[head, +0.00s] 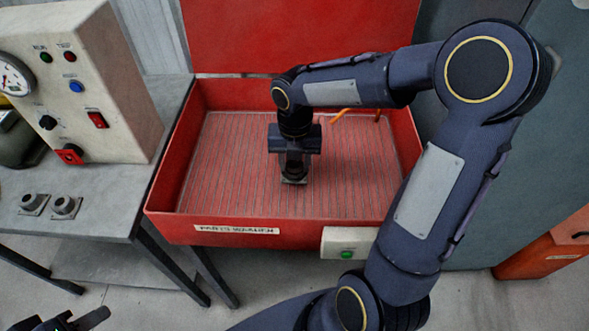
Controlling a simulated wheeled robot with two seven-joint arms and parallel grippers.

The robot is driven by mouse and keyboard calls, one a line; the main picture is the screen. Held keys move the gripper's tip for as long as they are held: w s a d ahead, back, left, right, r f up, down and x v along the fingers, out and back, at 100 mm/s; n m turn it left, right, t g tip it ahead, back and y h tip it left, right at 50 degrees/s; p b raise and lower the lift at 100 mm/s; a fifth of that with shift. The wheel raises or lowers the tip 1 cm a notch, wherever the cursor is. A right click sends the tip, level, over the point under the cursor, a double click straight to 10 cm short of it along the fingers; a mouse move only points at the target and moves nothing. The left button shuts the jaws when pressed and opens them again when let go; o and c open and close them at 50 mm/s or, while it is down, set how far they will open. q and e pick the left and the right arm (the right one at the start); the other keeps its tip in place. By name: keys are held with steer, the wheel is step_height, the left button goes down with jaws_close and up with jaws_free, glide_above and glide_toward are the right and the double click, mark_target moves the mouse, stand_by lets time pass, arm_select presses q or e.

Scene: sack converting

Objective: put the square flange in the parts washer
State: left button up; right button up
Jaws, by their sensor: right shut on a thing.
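My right gripper (294,172) points down inside the red parts washer (290,236), which carries a name label on its front wall. It is shut on a small grey square flange (293,181), whose lower edge shows just under the fingers. The flange is low over the ribbed washer floor; I cannot tell whether it touches. The gripper hides most of the flange. My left gripper (78,321) is at the bottom left edge, partly cut off, with its fingers apart and nothing seen between them.
Two similar grey flanges (33,203) (65,207) sit on the grey bench (95,225) at left. A control box (118,110) with buttons stands behind them. The washer's red lid (300,35) is raised. An orange nozzle (339,115) is inside at the back right.

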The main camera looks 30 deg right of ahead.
mark_target(295, 166)
steer(key=shift+f, duration=1.5)
steer(key=shift+f, duration=0.1)
steer(key=o, duration=1.2)
steer(key=shift+c, duration=0.2)
step_height(295, 166, up, 12)
steer(key=p, duration=0.1)
steer(key=shift+p, duration=0.4)
